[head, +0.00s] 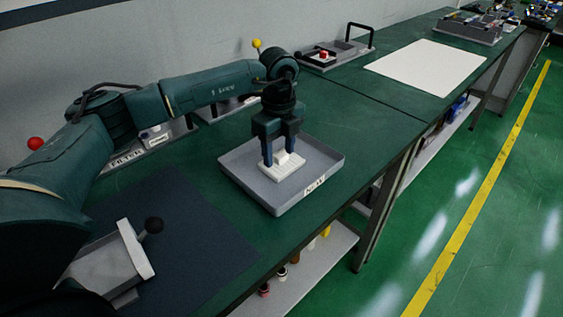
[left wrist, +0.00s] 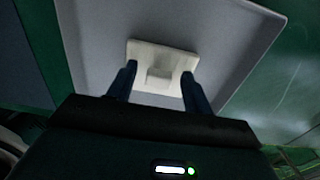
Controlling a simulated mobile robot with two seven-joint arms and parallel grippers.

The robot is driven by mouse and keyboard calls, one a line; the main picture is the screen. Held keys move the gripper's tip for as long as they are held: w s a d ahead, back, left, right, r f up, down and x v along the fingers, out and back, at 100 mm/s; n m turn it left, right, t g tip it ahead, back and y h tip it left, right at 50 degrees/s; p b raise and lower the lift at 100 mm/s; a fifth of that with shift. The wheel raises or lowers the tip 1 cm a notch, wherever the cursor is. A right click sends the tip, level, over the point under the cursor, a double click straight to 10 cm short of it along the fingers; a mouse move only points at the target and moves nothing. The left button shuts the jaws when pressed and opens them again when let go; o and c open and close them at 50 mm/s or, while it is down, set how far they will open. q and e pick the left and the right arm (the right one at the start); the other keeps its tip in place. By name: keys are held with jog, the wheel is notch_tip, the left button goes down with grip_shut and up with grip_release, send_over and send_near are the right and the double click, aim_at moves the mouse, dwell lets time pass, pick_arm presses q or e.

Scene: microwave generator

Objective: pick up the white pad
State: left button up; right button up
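The white pad (head: 284,169) is a flat plate with a raised block in its middle. It lies in a shallow grey tray (head: 240,183) on the green bench. My left gripper (head: 280,158) points down over the pad, its two fingers apart. In the left wrist view, the pad (left wrist: 160,53) shows beyond and between the fingertips of the left gripper (left wrist: 158,82), with a gap on each side of the raised block. Whether the fingertips touch the plate I cannot tell. My right gripper is not in view.
The tray's raised rim surrounds the pad. A white sheet (head: 428,66) lies farther along the bench, near a grey tray with a black handle (head: 345,49).

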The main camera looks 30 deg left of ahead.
pick_arm(q)
jog(key=c, duration=0.9)
jog(key=shift+r, duration=0.1)
